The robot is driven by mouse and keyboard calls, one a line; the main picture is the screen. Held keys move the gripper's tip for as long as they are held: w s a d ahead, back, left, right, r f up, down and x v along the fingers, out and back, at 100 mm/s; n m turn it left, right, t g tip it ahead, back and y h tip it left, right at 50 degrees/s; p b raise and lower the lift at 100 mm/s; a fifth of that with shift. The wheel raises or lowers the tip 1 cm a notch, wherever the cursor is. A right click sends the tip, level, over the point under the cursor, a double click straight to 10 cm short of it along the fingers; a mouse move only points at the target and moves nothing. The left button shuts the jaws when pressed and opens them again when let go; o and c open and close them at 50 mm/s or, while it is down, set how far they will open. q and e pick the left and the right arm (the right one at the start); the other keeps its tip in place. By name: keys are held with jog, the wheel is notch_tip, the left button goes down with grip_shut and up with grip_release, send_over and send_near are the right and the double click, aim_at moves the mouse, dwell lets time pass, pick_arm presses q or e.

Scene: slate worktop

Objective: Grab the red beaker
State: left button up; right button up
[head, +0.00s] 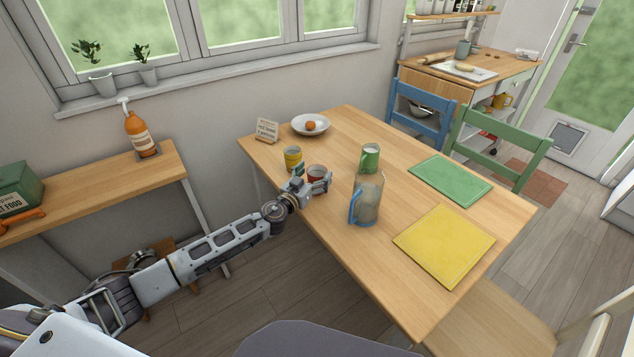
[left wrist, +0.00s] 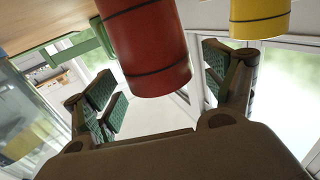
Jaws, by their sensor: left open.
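The red beaker (head: 317,172) stands on the wooden table near its left edge, partly hidden behind my left gripper (head: 312,182). In the left wrist view the red beaker (left wrist: 148,45) is large, with dark bands, and lies across the gap between the finger pads. The left gripper (left wrist: 163,92) is open, with one finger to each side of the beaker in that view. I cannot tell whether the pads touch it. My right gripper is not in view.
A yellow beaker (head: 292,157) stands close behind the red one and also shows in the left wrist view (left wrist: 259,14). A clear pitcher with a blue handle (head: 367,202) and a green cup (head: 370,157) stand to the right. A bowl (head: 310,125) and small sign (head: 266,130) are behind.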

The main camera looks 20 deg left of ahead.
pick_arm(q)
jog(key=shift+x, duration=0.95)
jog(key=c, duration=1.1)
